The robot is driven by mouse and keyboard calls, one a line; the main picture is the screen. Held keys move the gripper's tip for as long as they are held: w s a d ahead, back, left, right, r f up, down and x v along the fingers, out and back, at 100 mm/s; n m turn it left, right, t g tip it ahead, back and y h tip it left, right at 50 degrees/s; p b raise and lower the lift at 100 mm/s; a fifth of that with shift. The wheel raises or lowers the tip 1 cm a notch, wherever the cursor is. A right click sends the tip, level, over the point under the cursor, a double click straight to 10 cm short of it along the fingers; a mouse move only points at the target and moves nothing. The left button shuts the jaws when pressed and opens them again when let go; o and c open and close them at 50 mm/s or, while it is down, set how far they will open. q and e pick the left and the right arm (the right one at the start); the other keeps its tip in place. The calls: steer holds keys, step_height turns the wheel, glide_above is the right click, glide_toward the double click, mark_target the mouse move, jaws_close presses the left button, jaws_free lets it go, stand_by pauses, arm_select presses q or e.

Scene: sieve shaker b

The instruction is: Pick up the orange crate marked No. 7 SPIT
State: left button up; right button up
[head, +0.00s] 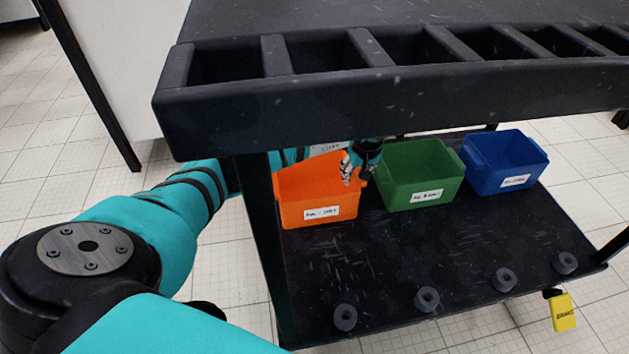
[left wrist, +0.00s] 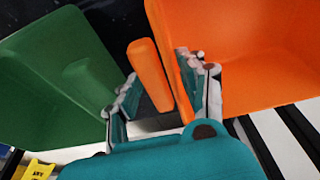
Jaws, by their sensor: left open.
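The orange crate (head: 318,205) stands on the lower shelf, left of a green crate (head: 420,177). Its white front label (head: 322,214) is too small to read surely. My left arm reaches in behind the shelf's front left post. My left gripper (head: 353,170) is at the orange crate's right side, facing the green crate. In the left wrist view, the open fingers of my left gripper (left wrist: 163,92) are on either side of an orange handle bar (left wrist: 148,70) beside the crate wall (left wrist: 245,60). Contact cannot be told. My right gripper is out of view.
The dark slotted tabletop (head: 400,90) overhangs the crates. The green crate also shows close by in the left wrist view (left wrist: 50,80). A blue crate (head: 505,165) stands farther right. Several dark round knobs (head: 427,299) line the shelf's front, and a yellow tag (head: 563,312) hangs there.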

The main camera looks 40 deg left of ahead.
arm_select(q)
steer(key=shift+f, duration=0.25)
stand_by(0.6)
jaws_close()
steer(key=shift+r, duration=0.1)
